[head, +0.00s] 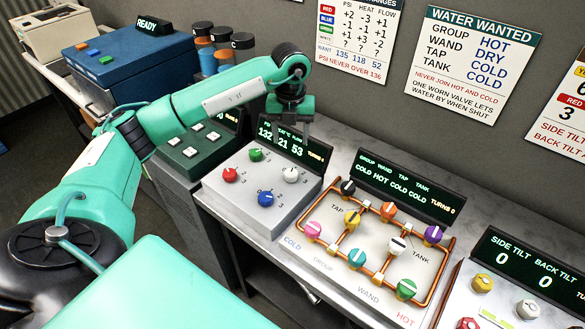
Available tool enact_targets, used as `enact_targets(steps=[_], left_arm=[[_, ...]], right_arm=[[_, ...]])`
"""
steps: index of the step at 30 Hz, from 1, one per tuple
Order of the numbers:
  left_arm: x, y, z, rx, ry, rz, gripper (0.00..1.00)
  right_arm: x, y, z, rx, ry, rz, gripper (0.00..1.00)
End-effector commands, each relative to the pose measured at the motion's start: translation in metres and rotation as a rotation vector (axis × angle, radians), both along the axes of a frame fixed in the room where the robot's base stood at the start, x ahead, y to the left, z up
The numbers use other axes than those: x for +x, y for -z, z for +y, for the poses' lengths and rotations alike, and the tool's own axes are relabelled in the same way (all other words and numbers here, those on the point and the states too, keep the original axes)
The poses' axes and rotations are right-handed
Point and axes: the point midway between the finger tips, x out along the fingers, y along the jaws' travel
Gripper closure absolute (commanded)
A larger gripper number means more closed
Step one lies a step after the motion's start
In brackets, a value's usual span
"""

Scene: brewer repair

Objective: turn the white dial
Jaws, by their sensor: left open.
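The white dial (291,175) sits at the right of a light grey box (243,217), among green (255,154), red (230,174) and blue (266,199) dials. My left gripper (290,122) points down in the head view. In the picture it is above the white dial and in front of the box's display (318,153), apart from the dial. It is open and nothing shows between its fingers. It hides part of the display, which shows "TURNS 0". My right gripper is not in view.
Right of the box is a copper-pipe panel (345,283) with several coloured knobs, including a white one (398,245). A tilt panel (455,300) at the far right has another white knob (527,309). A keypad box (190,150) stands left. Charts (470,65) hang behind.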

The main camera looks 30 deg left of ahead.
Motion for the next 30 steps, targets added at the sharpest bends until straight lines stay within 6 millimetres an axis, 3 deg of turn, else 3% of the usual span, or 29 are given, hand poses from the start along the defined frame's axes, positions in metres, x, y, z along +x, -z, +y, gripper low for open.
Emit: enact_targets(steps=[18, 24, 30], left_arm=[[-0.001, 0.113, -0.001, -0.005, 0.003, 0.005, 0.43], [-0.001, 0.13, -0.002, -0.005, 0.004, 0.002, 0.43], [-0.001, 0.133, -0.002, -0.005, 0.005, 0.001, 0.43]], right_arm=[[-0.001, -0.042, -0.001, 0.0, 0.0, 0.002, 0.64], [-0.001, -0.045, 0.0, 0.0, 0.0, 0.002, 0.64], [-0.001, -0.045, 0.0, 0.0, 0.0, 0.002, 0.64]])
